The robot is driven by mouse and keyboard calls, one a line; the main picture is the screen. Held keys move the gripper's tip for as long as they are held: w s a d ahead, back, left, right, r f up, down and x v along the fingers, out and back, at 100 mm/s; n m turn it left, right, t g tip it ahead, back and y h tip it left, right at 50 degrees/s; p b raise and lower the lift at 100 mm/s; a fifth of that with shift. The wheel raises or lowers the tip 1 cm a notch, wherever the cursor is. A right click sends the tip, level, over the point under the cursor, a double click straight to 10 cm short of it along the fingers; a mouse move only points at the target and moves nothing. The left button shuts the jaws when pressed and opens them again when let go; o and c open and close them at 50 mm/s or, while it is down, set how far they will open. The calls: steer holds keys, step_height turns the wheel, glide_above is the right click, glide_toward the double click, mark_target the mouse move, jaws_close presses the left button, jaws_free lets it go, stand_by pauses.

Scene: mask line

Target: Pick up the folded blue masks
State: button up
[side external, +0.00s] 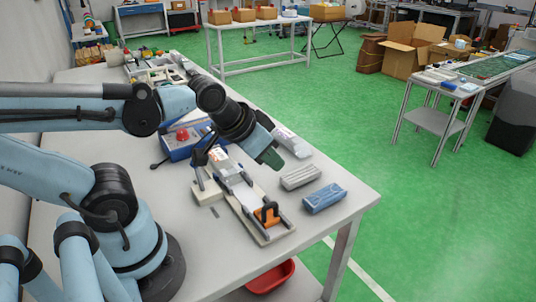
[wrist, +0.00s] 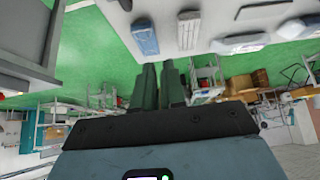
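The folded blue masks (side external: 324,198) lie as a flat bundle on the grey table near its right edge. They also show in the wrist view (wrist: 145,37), beyond my fingertips. My gripper (side external: 271,157) is above the table, to the upper left of the bundle and apart from it. In the wrist view my two dark green fingers (wrist: 160,66) have a narrow gap between them and hold nothing.
A grey-white bundle (side external: 300,177) lies beside the blue masks, and a white packet (side external: 292,142) lies behind it. A fixture with an orange clamp (side external: 267,213) stands to their left. A blue box with a red button (side external: 182,136) is farther back. The table edge is close on the right.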

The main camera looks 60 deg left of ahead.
steer(key=o, duration=1.2)
steer(key=shift+w, duration=0.1)
steer(key=g, duration=0.6)
glide_above(325, 194)
steer(key=s, duration=0.2)
steer(key=f, duration=0.1)
steer(key=shift+w+f, duration=0.3)
steer(key=shift+f, duration=1.65)
steer(key=shift+w+f, duration=0.35)
steer(key=shift+f, duration=1.55)
steer(key=shift+w+f, duration=0.3)
steer(key=shift+f, duration=1.65)
